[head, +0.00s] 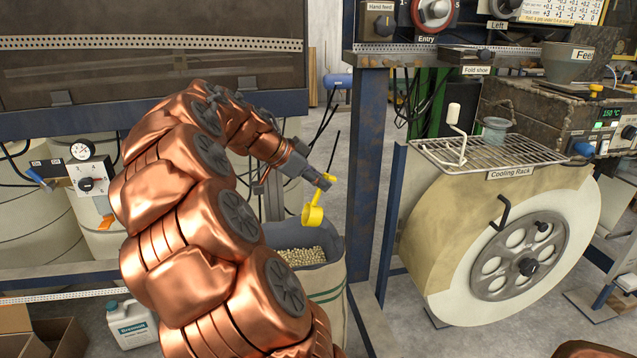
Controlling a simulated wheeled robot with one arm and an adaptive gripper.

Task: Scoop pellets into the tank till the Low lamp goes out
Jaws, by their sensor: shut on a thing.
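My gripper (318,179), at the end of my copper-coloured arm, is shut on the handle of a yellow scoop (313,216). The scoop hangs above an open sack (334,275) of pale pellets (301,256), apart from them. I cannot tell whether the scoop's cup holds pellets. A grey funnel-shaped hopper (567,64) stands at the upper right, beside a label that is cut off and starts with "Fee". Below it is a box with a green display (610,112) reading about 150 °C. I cannot make out a Low lamp or a marked tank.
A blue-grey post (367,170) stands between the sack and the right-hand machine. The cooling rack (490,152) holds a white-handled tool (455,130) and a small grey cup (495,130), above a large wheel (515,255). A white jug (132,325) is on the floor at lower left.

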